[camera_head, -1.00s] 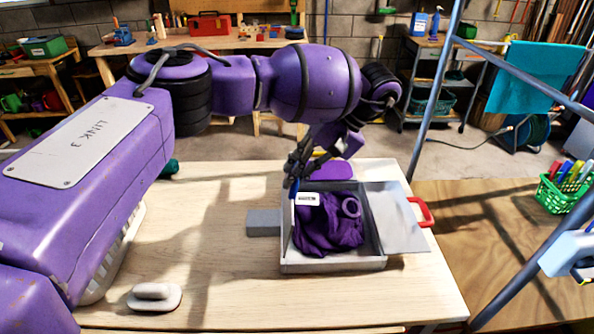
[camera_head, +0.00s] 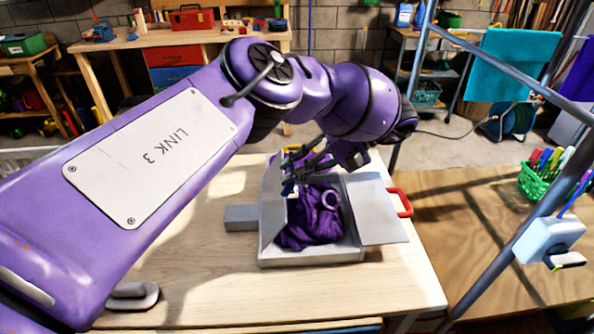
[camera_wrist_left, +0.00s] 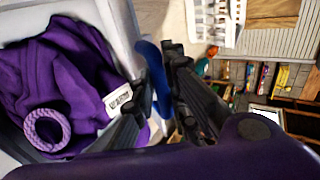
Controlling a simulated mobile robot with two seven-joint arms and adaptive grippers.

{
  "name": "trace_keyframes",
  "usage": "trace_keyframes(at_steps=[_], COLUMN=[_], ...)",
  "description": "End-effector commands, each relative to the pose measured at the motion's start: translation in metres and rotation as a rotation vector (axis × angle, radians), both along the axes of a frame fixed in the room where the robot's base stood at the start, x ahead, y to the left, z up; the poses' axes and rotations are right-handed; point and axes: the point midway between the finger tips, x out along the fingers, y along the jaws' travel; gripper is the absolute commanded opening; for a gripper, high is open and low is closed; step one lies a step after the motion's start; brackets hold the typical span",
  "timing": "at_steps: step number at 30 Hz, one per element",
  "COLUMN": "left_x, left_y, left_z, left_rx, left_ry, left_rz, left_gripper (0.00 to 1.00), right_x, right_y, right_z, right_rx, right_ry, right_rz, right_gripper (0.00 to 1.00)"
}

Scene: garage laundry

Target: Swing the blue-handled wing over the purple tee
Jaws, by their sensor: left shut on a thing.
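The purple tee (camera_head: 310,222) lies bunched in the grey folding board (camera_head: 310,257), with a ring-shaped purple collar and a white tag. The blue-handled wing (camera_head: 272,205) is a grey panel on the board's left side, standing steeply raised. My left gripper (camera_head: 294,183) is shut on the blue handle, at the wing's upper edge. In the left wrist view the blue handle (camera_wrist_left: 154,78) shows between the dark fingers, beside the pale panel and the tee (camera_wrist_left: 60,85). The fingers partly hide the handle. My right gripper is not in view.
The red-handled wing (camera_head: 373,208) lies open to the right. A grey block (camera_head: 240,217) sits left of the board. A metal rack frame (camera_head: 425,70) and a green basket of markers (camera_head: 538,180) stand right. The wooden table (camera_head: 220,280) is clear in front.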

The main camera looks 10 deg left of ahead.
Motion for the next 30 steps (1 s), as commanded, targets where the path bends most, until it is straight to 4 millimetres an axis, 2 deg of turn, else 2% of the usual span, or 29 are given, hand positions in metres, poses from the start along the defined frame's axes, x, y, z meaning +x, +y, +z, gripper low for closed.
trace_keyframes(at_steps=[1,4,5,6,19,30], left_x=[-0.003,-0.003,-0.003,-0.003,0.0,0.012], left_y=[0.002,0.002,0.002,0.002,-0.002,-0.042], left_z=[-0.009,-0.009,-0.009,-0.009,-0.001,0.026], left_rx=[-0.001,-0.001,-0.001,-0.001,0.0,0.004], left_ry=[0.011,0.011,0.011,0.011,0.004,0.003], left_rz=[0.005,0.005,0.005,0.005,0.001,0.005], left_gripper=[0.0,0.0,0.16,0.21,0.21,0.21], right_x=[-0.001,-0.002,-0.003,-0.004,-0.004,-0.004], right_y=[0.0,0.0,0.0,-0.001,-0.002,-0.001], right_z=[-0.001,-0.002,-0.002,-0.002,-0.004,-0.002], right_rx=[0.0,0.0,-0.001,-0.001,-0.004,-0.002], right_ry=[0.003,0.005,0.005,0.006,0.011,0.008], right_rz=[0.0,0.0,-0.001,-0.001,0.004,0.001], right_gripper=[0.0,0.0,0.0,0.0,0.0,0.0])
